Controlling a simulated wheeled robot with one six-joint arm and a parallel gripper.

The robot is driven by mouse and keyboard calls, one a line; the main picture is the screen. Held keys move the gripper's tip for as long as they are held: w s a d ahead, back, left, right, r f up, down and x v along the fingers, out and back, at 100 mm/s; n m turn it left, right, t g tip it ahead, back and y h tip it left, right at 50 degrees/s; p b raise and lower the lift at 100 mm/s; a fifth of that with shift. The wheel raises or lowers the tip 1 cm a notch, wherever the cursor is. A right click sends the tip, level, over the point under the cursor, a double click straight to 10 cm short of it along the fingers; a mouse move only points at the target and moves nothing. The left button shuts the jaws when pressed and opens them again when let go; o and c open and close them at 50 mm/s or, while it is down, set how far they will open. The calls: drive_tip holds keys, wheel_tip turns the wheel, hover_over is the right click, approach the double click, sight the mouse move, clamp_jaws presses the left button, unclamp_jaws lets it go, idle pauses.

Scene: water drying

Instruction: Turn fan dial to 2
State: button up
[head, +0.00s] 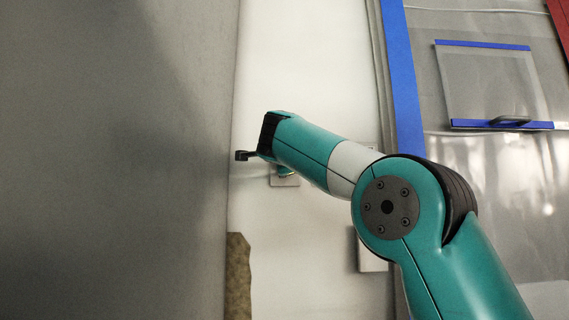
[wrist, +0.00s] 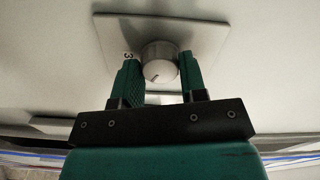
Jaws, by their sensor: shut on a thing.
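The fan dial (wrist: 159,62) is a round metallic knob on a square light wall plate (wrist: 205,35) in the wrist view. My gripper (wrist: 160,66) has one green finger on each side of the knob and is shut on it. A short dark mark on the knob's face lies towards its lower edge. A dark number that looks like 3 shows on the plate left of the knob, beside the left finger. Other numbers cannot be seen. In the head view a corner of the plate (head: 286,181) shows below my arm's end; the knob is hidden there.
In the head view a large grey surface (head: 110,160) fills the left side. A pale wall panel (head: 310,60) lies behind my arm. A blue strip (head: 403,80) and a clear, blue-edged hatch (head: 490,85) with a dark handle are at the right. A brown ragged piece (head: 238,275) is at the bottom.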

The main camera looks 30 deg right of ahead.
drive_tip(key=o, duration=0.9)
drive_tip(key=b+v, duration=0.4)
drive_tip(key=v, duration=1.3)
drive_tip(key=shift+s+a, duration=0.15)
